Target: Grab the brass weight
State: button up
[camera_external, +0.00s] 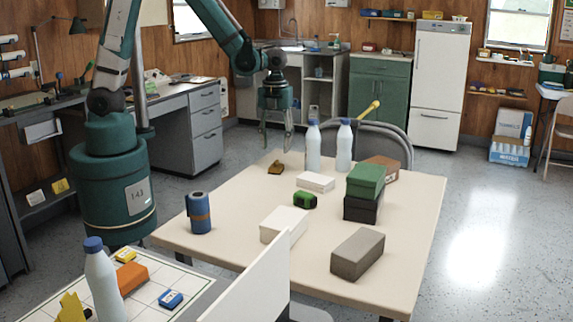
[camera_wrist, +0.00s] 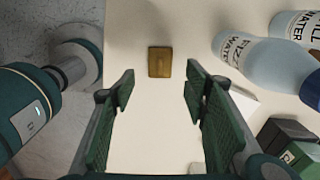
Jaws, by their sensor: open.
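The brass weight (camera_external: 276,167) is a small brown-gold block with a raised top, lying on the table near its far left edge. In the wrist view the brass weight (camera_wrist: 160,62) lies flat on the table, ahead of my fingertips and roughly midway between them. My gripper (camera_external: 276,142) hangs above the table's far edge, pointing down, near the weight and apart from it. In the wrist view my gripper (camera_wrist: 160,80) has its green-padded fingers wide apart with nothing between the pads.
Two white bottles (camera_external: 313,147) (camera_external: 344,147) stand right of the weight. The table (camera_external: 240,185) also bears white boxes (camera_external: 315,182) (camera_external: 284,224), a green tape measure (camera_external: 304,200), a green box (camera_external: 366,180), a grey-brown block (camera_external: 357,255) and a blue can (camera_external: 199,212). Left of the weight is clear.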

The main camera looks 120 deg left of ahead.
aim_at(276, 161)
jog(key=shift+f, duration=0.15)
jog(key=shift+f+b, duration=0.35)
jog(key=shift+f, duration=0.85)
jog(key=shift+f+b, duration=0.85)
jog(key=shift+f, duration=1.75)
jog(key=shift+c, duration=0.7)
jog(key=c, duration=1.1)
